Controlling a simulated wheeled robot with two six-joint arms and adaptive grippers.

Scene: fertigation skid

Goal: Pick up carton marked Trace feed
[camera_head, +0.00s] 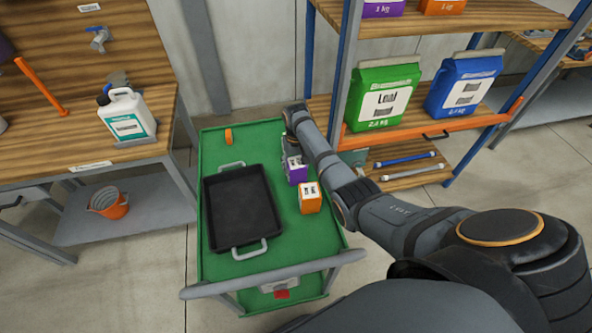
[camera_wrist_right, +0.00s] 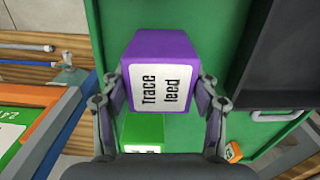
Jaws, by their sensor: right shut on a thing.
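The carton marked Trace feed (camera_wrist_right: 164,80) is purple with a white label, and it sits between the fingers of my right gripper (camera_wrist_right: 164,100) in the right wrist view. The fingers press on its two sides. In the head view the purple carton (camera_head: 296,172) is over the green cart top (camera_head: 215,150), right of the black tray, with my right gripper (camera_head: 292,150) at its far side. I cannot tell whether it touches the cart. My left gripper is not in view.
An orange carton (camera_head: 310,198) stands just in front of the purple one. A green carton (camera_wrist_right: 143,131) shows close by in the wrist view. The black tray (camera_head: 213,243) fills the cart's left part. A shelf with bags (camera_head: 383,97) stands at the right.

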